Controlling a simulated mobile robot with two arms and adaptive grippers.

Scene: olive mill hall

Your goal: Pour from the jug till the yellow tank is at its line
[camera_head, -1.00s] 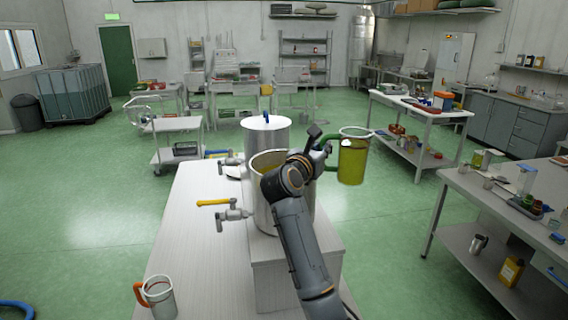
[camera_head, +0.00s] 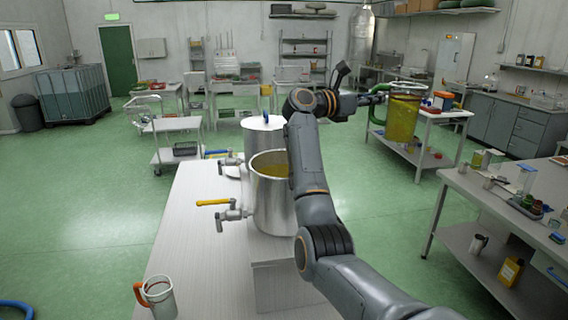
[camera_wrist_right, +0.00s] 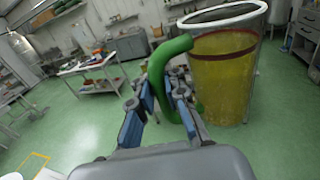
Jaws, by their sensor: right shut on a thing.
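The jug (camera_head: 403,122) is clear with a green handle and holds yellow-green liquid. It is upright in the air, right of the tanks and apart from them. My right gripper (camera_head: 374,98) is shut on its green handle, which also shows in the right wrist view (camera_wrist_right: 160,75). There the jug (camera_wrist_right: 222,85) has a dark red band near the liquid's top. The yellow tank (camera_head: 272,208) is the nearer steel tank, open on top, with a yellow tap handle (camera_head: 212,202). Yellowish liquid shows inside; I cannot make out its line. My arm hides its right side. My left gripper is out of view.
A second steel tank (camera_head: 262,130) with a blue knob stands behind the yellow one. A jug with an orange handle (camera_head: 158,297) stands on the pale table (camera_head: 190,240) at front left. A workbench (camera_head: 470,200) stands at right. Green floor is free between.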

